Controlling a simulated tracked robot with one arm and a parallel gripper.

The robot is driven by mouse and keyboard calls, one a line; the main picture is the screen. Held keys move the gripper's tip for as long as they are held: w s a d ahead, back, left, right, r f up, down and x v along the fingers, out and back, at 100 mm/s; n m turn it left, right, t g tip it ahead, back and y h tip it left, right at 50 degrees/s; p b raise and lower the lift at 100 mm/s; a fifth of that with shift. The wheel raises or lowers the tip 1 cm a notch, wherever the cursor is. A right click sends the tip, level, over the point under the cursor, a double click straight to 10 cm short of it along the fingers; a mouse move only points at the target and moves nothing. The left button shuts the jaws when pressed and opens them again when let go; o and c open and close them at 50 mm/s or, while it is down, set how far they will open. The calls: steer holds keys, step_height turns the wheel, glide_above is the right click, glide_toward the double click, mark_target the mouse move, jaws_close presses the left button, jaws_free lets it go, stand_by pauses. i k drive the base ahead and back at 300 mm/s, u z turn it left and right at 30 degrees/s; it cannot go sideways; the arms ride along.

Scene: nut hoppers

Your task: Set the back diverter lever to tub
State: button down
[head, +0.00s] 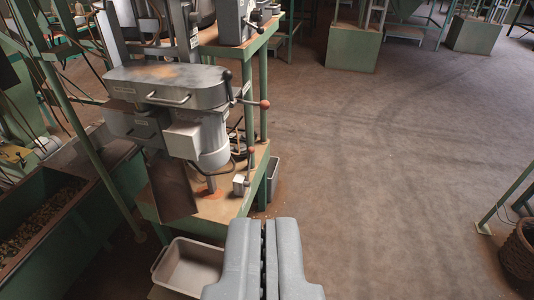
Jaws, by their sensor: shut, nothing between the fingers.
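My gripper (264,232) is at the bottom middle, with its two grey fingers together and nothing between them. It is apart from the machine ahead. A grey metal machine (165,88) stands on a green-framed bench at the upper left. On its right side, a lever with a red ball knob (264,103) points right, and a black-knobbed lever (227,77) stands up. A second grey machine (233,22) behind it has a small dark-knobbed handle (257,29). I cannot tell which is the back diverter lever, or its setting. A beige tub (159,258) sits low below the spout, left of my gripper.
A green trough (100,215) of nuts runs along the left. A grey bin (273,172) stands beside the bench (238,206). A wicker basket (518,250) and a green post are at the right edge.

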mark_target(251, 150)
steer(key=i, duration=0.85)
steer(key=u, duration=0.05)
